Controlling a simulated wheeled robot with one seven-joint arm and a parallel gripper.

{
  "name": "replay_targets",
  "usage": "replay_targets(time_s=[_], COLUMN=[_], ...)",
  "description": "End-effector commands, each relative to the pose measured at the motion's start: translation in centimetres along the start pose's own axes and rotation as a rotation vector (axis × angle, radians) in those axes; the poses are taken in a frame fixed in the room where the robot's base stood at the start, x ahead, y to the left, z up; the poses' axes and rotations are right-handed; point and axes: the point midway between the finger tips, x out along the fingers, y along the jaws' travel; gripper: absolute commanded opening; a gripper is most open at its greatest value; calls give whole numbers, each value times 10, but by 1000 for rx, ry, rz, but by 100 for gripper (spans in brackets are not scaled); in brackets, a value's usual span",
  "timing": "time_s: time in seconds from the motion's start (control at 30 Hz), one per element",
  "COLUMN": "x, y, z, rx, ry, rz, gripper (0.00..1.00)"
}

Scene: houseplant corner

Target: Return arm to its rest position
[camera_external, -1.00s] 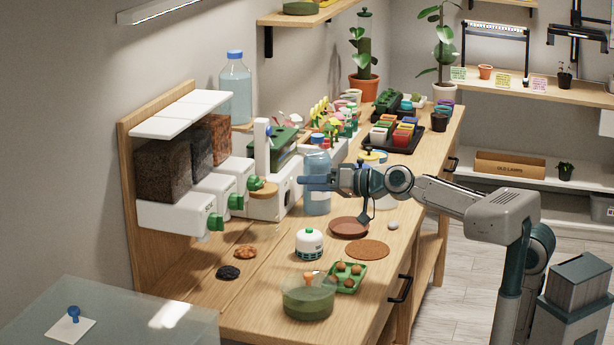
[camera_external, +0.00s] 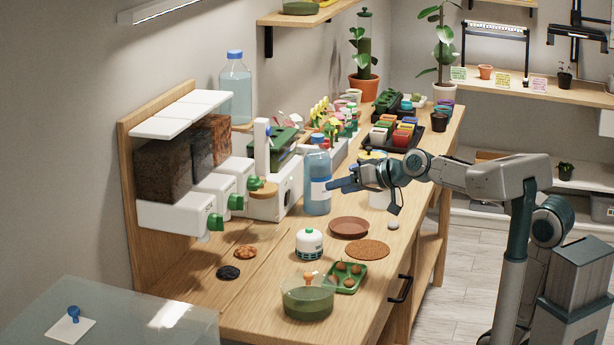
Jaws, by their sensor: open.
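My gripper (camera_external: 335,185) is at the end of my arm (camera_external: 460,172), which reaches in from the right over the wooden bench (camera_external: 290,270). The gripper points left and is open, with nothing seen in it. Its tip is close to a blue-tinted bottle (camera_external: 317,195) that stands on the bench; I cannot tell whether they touch. My arm's elbow is raised and bent at the right, above the floor.
A brown saucer (camera_external: 348,227), a round brown mat (camera_external: 367,250), a white-and-green canister (camera_external: 309,243), a green egg tray (camera_external: 347,277) and a green bowl (camera_external: 307,300) stand on the bench. Dispensers (camera_external: 170,215) line the wall side. The floor (camera_external: 450,300) beside the bench is clear.

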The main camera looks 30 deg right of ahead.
Motion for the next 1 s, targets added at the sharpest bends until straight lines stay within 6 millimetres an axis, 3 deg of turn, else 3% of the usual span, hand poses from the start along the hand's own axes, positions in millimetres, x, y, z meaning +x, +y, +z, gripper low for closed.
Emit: replay_targets(time_s=[0.03,0.17,0.37,0.6,0.8,1.0], x=[-13,-32,-71,-132,-188,-227], y=[6,36,79,119,140,150], z=[-10,-5,8,29,50,69], rx=[-4,-11,-8,18,49,75], ry=[-32,-116,-257,-434,-584,-688], rz=[41,139,284,442,555,624], gripper=[56,56,56,56,56,56])
